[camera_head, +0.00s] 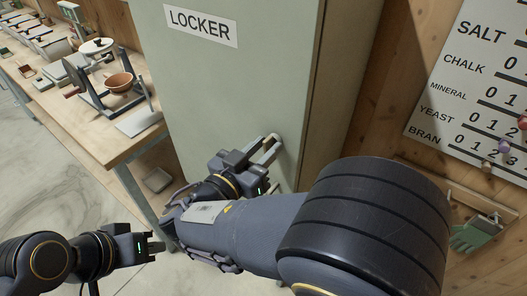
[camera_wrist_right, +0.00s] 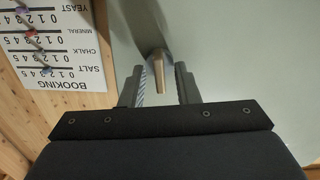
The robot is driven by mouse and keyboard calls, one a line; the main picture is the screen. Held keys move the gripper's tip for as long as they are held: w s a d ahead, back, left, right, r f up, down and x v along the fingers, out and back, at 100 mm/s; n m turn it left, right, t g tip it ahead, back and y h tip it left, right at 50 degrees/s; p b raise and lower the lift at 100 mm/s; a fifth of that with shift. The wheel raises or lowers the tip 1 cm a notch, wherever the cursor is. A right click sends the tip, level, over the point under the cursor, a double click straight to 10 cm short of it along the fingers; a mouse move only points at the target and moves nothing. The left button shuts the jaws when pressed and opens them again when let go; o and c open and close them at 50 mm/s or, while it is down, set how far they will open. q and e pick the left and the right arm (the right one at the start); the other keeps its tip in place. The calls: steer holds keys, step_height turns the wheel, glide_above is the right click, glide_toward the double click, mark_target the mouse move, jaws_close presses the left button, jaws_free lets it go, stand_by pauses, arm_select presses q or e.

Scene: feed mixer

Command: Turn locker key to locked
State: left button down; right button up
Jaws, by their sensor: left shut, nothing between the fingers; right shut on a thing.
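The grey-green locker (camera_head: 235,80) stands upright at the centre of the head view, with a LOCKER label near its top. My right gripper (camera_head: 266,150) is at the locker's front face, shut on the key. In the right wrist view the tan key (camera_wrist_right: 159,74) shows between the two fingers of my right gripper (camera_wrist_right: 164,85), close to the locker door (camera_wrist_right: 235,55). The lock around the key is mostly hidden, and I cannot tell the key's turn angle. My left gripper (camera_head: 156,247) is shut and empty, low at the left, apart from the locker.
A wooden bench (camera_head: 95,130) with a scale, a copper bowl (camera_head: 118,82) and trays stands left of the locker. A booking board (camera_head: 480,80) with coloured pegs hangs on the wooden wall at right. Green gloves (camera_head: 474,233) hang below it. Open floor lies at left.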

steer(key=n+b, duration=0.2)
steer(key=n, duration=0.1)
steer(key=shift+f, duration=0.15)
steer(key=shift+a+n+b, duration=0.1)
steer(key=shift+n+b, duration=0.3)
steer(key=shift+n, duration=0.7)
steer(key=n, duration=0.2)
steer(key=shift+w+n, duration=0.1)
steer(key=shift+n, duration=0.3)
steer(key=n+p, duration=0.1)
steer(key=n, duration=0.7)
steer(key=shift+a, duration=0.1)
steer(key=shift+n, duration=0.3)
steer(key=o, duration=0.9)
